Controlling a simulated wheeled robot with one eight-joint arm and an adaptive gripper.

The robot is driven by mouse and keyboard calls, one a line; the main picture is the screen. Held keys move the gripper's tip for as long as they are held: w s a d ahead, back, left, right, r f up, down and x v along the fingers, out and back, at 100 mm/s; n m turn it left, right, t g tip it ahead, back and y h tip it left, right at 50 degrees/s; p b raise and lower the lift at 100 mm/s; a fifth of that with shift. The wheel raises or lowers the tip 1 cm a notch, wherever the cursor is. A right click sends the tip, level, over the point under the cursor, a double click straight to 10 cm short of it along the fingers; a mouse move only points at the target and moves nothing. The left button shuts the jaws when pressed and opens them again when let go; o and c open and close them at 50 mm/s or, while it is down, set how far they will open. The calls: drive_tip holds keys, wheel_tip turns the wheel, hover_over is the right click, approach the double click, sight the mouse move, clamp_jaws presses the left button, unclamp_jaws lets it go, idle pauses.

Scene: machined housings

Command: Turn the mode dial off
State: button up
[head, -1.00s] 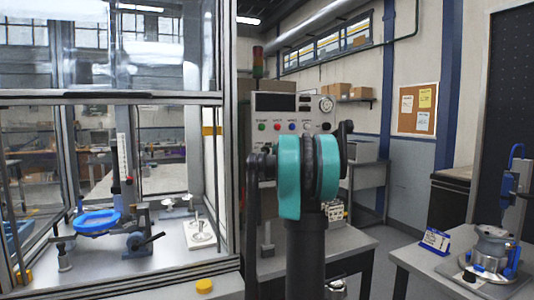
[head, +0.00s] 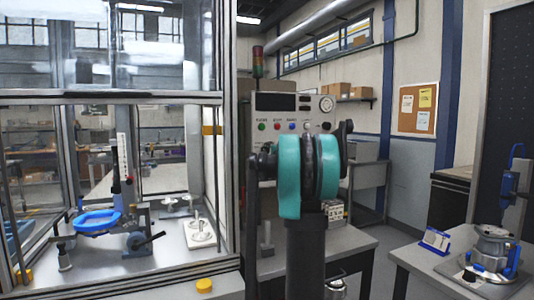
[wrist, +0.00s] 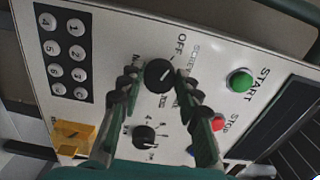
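A round black dial (wrist: 158,74) sits on the white control panel (wrist: 105,22) in the wrist view. The printed word OFF stands just up and right of it, and other small labels around it are hard to read. My gripper (wrist: 160,90) is open, with one dark finger on each side of this dial. I cannot tell whether the fingers touch it. A second black knob (wrist: 144,137) with a scale lies lower, between the finger bases. In the head view my arm hides the gripper and much of the panel (head: 268,103).
A green START button (wrist: 240,81) and a red STOP button (wrist: 218,123) lie right of the dial. A keypad (wrist: 66,50) and a yellow switch (wrist: 75,137) lie left. In the head view a glazed enclosure (head: 228,150) stands left of my arm.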

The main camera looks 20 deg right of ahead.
drive_tip(key=o, duration=0.4)
drive_tip(key=s, duration=1.2)
drive_tip(key=shift+d, duration=0.2)
